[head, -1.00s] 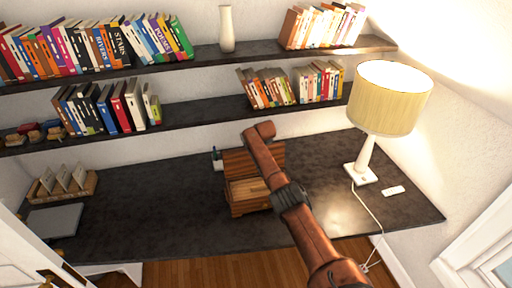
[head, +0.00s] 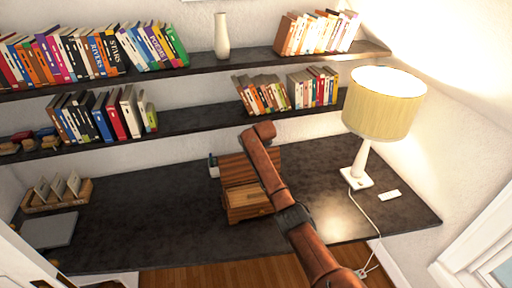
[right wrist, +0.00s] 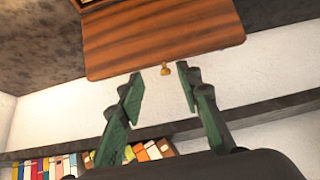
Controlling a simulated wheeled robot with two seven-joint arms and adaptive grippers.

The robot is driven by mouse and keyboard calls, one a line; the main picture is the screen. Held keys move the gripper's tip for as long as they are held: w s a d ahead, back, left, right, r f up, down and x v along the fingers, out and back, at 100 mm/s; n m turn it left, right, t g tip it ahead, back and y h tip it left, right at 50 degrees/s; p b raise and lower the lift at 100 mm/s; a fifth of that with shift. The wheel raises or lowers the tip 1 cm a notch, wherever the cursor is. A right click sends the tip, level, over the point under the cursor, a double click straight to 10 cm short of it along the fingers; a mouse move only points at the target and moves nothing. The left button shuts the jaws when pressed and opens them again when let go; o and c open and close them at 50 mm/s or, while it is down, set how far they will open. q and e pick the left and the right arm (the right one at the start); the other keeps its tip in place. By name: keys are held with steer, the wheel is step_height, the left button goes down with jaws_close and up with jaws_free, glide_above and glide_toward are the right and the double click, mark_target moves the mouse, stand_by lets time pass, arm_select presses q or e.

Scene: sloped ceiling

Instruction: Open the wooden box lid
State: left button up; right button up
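The wooden box (head: 233,213) stands on the dark desk, partly covered by my right arm. Its striped lid (head: 234,168) is raised at the back, and the lighter inside of the box shows in front of it. In the right wrist view the lid (right wrist: 160,38) fills the top, with a small brass knob (right wrist: 165,69) at its edge. My right gripper (right wrist: 160,73) is open, its green-padded fingers on either side of the knob, with clear gaps. In the head view the right gripper is hidden by its arm. My left gripper is not in view.
A lamp (head: 383,105) stands right of the box, with a white cord and a small white block (head: 389,195) nearby. A pen cup (head: 213,168) is close behind the lid. Two shelves of books are above.

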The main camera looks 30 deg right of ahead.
steer(key=shift+v, duration=2.3)
